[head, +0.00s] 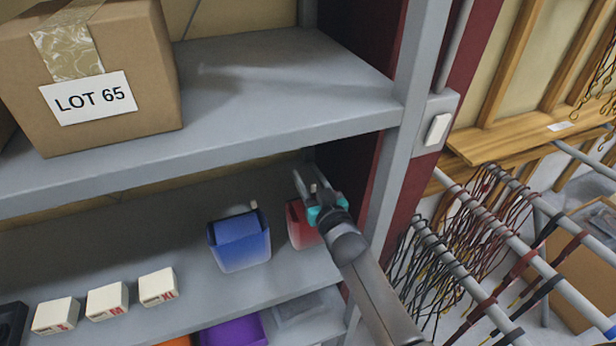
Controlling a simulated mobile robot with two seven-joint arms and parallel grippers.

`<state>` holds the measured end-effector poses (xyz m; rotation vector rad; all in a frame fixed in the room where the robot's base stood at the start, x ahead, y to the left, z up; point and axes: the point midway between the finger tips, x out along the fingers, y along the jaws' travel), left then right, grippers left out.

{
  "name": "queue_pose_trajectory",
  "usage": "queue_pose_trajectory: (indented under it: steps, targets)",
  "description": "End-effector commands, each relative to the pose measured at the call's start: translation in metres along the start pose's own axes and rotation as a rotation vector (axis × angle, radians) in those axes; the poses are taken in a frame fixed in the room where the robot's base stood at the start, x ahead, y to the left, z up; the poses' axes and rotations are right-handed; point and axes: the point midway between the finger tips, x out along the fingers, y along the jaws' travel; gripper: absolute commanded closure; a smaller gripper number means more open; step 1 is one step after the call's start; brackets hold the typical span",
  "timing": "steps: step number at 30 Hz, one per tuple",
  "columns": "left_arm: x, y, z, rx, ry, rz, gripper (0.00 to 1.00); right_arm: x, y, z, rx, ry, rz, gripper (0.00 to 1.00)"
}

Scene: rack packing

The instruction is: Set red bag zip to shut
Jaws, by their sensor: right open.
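The red bag (299,232) stands on the middle shelf at its right end, beside the shelf's dark red side wall. My right gripper (308,181) is in front of and above it, with its fingers open around or near a small pale tab at the bag's top. I cannot tell whether the fingers touch the tab. The gripper and arm hide much of the bag, including most of its zip. My left gripper is not in view.
A blue bag (240,243) with a pale tab stands just left of the red bag. Small white boxes (107,300) stand further left. The upper shelf (270,85) holds a carton labelled LOT 65 (150,105) and overhangs the bags. A grey post (398,150) and cable racks (520,250) are at right.

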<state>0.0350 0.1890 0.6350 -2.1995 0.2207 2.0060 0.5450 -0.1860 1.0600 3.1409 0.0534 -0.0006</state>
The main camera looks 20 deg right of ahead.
Motion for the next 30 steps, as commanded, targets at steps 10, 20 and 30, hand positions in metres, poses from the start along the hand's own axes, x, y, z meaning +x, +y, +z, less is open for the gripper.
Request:
queue_pose_trajectory:
  steps: [10, 20, 30]
  targets:
    - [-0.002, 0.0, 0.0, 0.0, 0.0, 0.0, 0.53, -0.014, 0.0, 0.001, 0.0, -0.001, 0.0, 0.55]
    - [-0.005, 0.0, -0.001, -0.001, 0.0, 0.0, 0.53, -0.068, 0.0, 0.001, 0.0, -0.003, 0.0, 0.55]
    - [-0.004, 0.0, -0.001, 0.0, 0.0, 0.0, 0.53, -0.124, 0.0, 0.001, 0.001, -0.002, 0.001, 0.55]
